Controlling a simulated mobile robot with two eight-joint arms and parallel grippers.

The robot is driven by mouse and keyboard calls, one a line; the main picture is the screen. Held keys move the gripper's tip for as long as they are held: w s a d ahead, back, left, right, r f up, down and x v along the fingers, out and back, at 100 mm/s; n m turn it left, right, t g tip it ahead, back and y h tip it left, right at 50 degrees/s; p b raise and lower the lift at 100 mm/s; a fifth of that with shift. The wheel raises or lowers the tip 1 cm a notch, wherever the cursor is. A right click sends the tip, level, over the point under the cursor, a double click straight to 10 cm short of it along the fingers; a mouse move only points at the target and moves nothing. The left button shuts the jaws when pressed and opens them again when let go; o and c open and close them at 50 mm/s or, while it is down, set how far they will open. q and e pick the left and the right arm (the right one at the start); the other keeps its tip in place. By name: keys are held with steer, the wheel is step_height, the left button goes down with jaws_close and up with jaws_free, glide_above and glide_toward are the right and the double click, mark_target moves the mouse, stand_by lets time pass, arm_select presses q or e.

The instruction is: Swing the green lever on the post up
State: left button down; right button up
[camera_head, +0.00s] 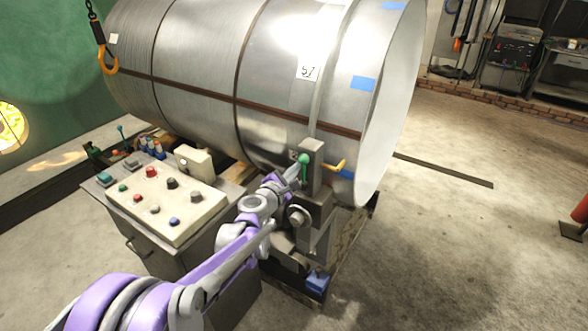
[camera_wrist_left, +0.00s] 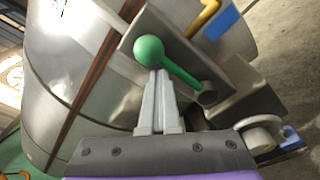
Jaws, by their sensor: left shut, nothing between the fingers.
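The green lever (camera_head: 305,160) is on the dark post (camera_head: 314,178) in front of the big metal drum. In the head view its round knob is at the top and its stem runs down from it. In the left wrist view the green lever (camera_wrist_left: 178,68) slants from its knob down right to a grey pivot. My left gripper (camera_head: 294,172) is just left of the lever. In the wrist view my left gripper (camera_wrist_left: 160,74) is shut and empty, its tips close below the knob and stem. I cannot tell whether they touch. My right gripper is out of view.
A yellow handle (camera_head: 333,165) sticks out right of the post. A control panel with buttons (camera_head: 165,204) stands left of my arm. The metal drum (camera_head: 200,60) fills the space behind. Floor (camera_head: 450,240) on the right is mostly clear.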

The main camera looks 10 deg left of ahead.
arm_select(q)
steer(key=shift+d, duration=0.1)
steer(key=v, duration=1.1)
steer(key=shift+b, duration=0.35)
steer(key=shift+w, duration=0.1)
steer(key=s+d+f+m+g+h, duration=0.1)
steer(key=s+d+f+m+g, duration=0.2)
steer(key=s+m, duration=0.55)
steer(key=s+d+f+m+g, duration=0.3)
steer(key=s+f+m+g, duration=0.1)
steer(key=s+m, duration=0.4)
steer(key=s+a+f+m+g+y, duration=0.1)
steer(key=s+a+f+m+y, duration=0.1)
steer(key=s, duration=0.5)
steer(key=s+a+f+m+g+y, duration=0.2)
steer(key=s+a+f+m+y, duration=0.1)
steer(key=s, duration=0.4)
step_height(320, 180, down, 2)
steer(key=shift+s+a+f+m+g, duration=0.3)
steer(key=shift+a+m, duration=0.5)
steer(key=shift+m, duration=0.45)
